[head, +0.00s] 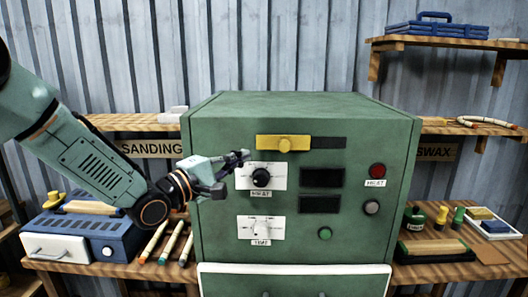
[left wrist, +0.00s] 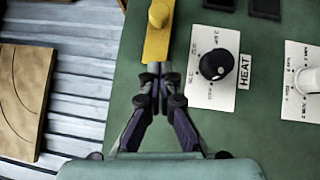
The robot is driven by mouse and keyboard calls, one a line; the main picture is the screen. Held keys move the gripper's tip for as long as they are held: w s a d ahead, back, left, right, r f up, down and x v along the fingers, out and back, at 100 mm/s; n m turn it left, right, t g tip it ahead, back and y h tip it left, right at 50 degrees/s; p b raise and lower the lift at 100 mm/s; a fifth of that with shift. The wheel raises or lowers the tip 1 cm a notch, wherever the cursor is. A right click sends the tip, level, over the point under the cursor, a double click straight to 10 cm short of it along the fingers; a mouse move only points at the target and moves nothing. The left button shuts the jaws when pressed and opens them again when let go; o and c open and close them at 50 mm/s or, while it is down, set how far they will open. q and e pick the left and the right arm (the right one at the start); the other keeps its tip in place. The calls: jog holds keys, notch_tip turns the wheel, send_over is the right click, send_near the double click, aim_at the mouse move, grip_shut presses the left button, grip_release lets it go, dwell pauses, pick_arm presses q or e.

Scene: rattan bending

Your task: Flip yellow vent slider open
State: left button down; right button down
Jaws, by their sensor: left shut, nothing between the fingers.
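The yellow vent slider (head: 270,142) is a flat plate with a round knob, high on the front of the green cabinet (head: 225,240). It covers the left part of its slot, and the dark slot (head: 328,143) shows to its right. My left gripper (head: 242,158) is shut and empty in front of the panel, just below and left of the slider. In the left wrist view the closed fingertips (left wrist: 157,72) meet the end of the yellow slider (left wrist: 157,38); I cannot tell whether they touch it. My right gripper is not in view.
A black HEAT knob (head: 261,177) sits close beside the fingertips, with a white timer knob (head: 262,228) below. Red button (head: 377,171) and green button (head: 325,233) are further right.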

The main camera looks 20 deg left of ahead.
aim_at(275, 145)
pick_arm(q)
jog(key=w+d, duration=0.3)
jog(key=shift+w+d+r+p, duration=0.1)
jog(key=shift+d+r+p, duration=0.15)
jog(key=shift+p, duration=0.15)
jog(key=shift+w+d, duration=0.1)
jog(key=shift+d, duration=0.2)
jog(key=shift+d+r, duration=0.2)
jog(key=shift+d, duration=0.3)
jog(key=shift+w+d+f, duration=0.1)
jog(key=shift+w+d, duration=0.05)
jog(key=shift+w, duration=0.1)
jog(key=d, duration=0.3)
jog(key=w+d, duration=0.1)
jog(key=d, duration=0.2)
jog(key=w+d, duration=0.1)
jog(key=d, duration=0.2)
jog(key=shift+w, duration=0.15)
jog(key=shift+a, duration=0.2)
jog(key=shift+d, duration=0.15)
